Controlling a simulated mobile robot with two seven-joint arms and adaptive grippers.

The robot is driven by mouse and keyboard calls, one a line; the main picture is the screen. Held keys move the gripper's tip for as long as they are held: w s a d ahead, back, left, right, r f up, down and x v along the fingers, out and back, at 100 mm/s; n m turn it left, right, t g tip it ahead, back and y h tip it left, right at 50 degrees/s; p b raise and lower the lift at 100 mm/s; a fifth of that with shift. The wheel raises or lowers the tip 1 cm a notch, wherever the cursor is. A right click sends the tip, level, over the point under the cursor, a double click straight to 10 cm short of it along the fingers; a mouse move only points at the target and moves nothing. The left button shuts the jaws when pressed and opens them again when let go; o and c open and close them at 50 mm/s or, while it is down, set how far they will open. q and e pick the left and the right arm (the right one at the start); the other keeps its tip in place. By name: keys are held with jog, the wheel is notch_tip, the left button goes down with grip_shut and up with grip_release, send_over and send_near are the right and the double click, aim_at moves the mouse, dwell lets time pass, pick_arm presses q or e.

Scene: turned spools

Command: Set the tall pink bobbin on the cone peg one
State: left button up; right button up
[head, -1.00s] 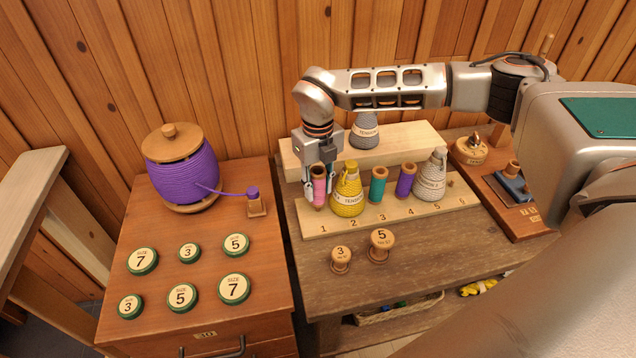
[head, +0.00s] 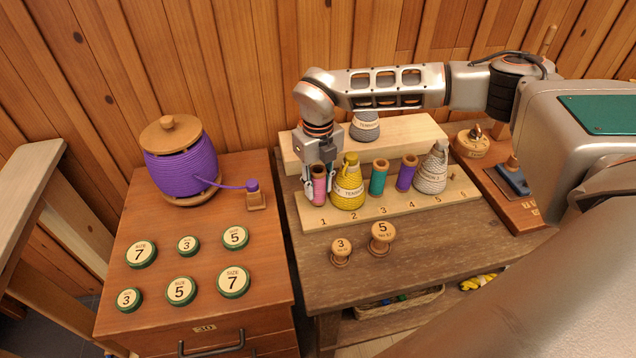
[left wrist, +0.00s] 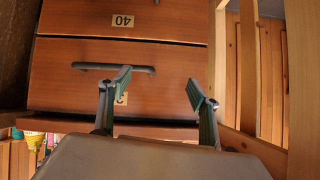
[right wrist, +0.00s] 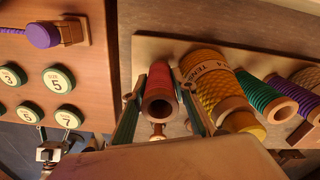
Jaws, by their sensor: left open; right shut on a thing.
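The tall pink bobbin (head: 319,188) stands upright at position 1, at the left end of the long pale peg board (head: 388,214). My right gripper (head: 318,186) is above it, pointing down, and shut on it. In the right wrist view the fingers lie on both sides of the bobbin (right wrist: 162,88). Its hollow top faces the camera. The peg below is hidden, so I cannot tell whether the bobbin is around it or fully seated. My left gripper (left wrist: 159,84) is open and empty, in front of a drawer unit.
A yellow cone (head: 347,188) stands close right of the bobbin, then a teal spool (head: 379,178), a purple spool (head: 406,174) and a grey cone (head: 433,172). Two wooden knobs (head: 381,238) stand in front. A purple yarn pot (head: 181,165) and several round discs occupy the left cabinet.

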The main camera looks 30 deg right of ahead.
aim_at(318, 171)
jog(key=shift+p, duration=0.35)
dwell(1.4)
jog(key=shift+f+b, duration=0.3)
jog(key=shift+f, duration=0.3)
jog(key=o, duration=0.8)
jog(key=shift+o, duration=0.2)
jog(key=shift+r+p, duration=2.2)
jog(key=shift+r, duration=0.65)
notch_tip(318, 171, up, 5)
jog(key=shift+r, duration=0.2)
